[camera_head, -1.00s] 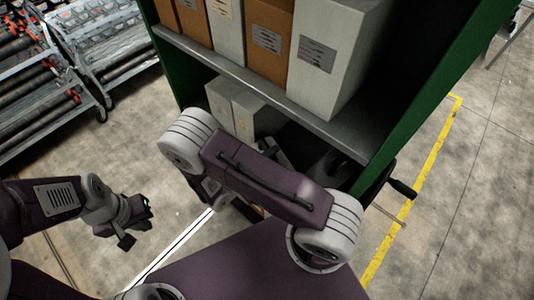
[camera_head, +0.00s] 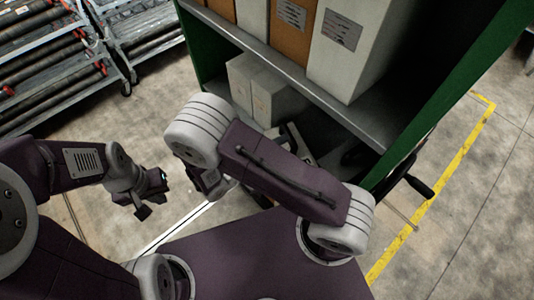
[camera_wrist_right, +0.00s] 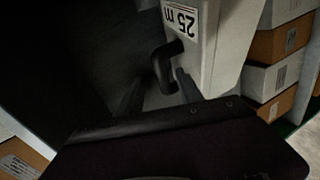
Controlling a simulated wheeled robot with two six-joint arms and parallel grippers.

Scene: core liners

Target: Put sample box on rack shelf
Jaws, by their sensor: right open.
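The green rack's upper shelf (camera_head: 290,65) holds brown and white boxes standing upright. Two pale boxes (camera_head: 262,88) stand on the lower level at its left. Which one is the sample box I cannot tell. My right arm reaches over the lower level, and its gripper is mostly hidden behind the arm in the head view. In the right wrist view my right gripper (camera_wrist_right: 174,76) is open, its dark fingers in front of a white box (camera_wrist_right: 215,50) labelled "25 m". Contact is unclear. My left gripper (camera_head: 152,196) hangs over the floor, away from the rack; its jaw state is unclear.
Grey racks of dark cylinders (camera_head: 45,70) stand at the upper left. A black handle (camera_head: 420,188) sticks out beside the rack's right green post (camera_head: 440,105). Several white and brown boxes (camera_wrist_right: 278,78) are stacked at the right wrist view's right. Open floor lies at the right.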

